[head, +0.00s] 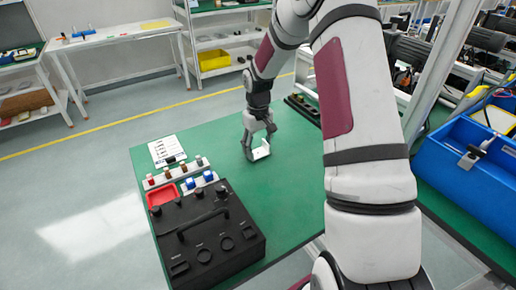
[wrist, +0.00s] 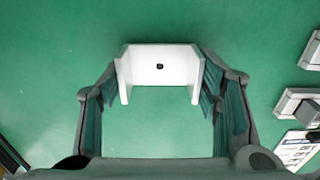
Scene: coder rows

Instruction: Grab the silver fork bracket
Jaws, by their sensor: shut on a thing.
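The silver fork bracket (wrist: 140,60) is a pale U-shaped piece with a small dark hole in its back plate. In the wrist view it sits between the two fingers of my gripper (wrist: 160,84), with its two prongs pointing toward the palm. The fingers press on the outer sides of the prongs. In the head view my gripper (head: 257,143) points down over the green table, and the bracket (head: 261,152) shows at its fingertips. I cannot tell whether the bracket touches the table or hangs just above it.
The green table (head: 285,205) is clear around the bracket. To the left are a black case with a handle (head: 208,238), a red tray (head: 162,194), several small parts on pale blocks and a printed sheet (head: 167,149). A blue bin (head: 463,165) stands at the right.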

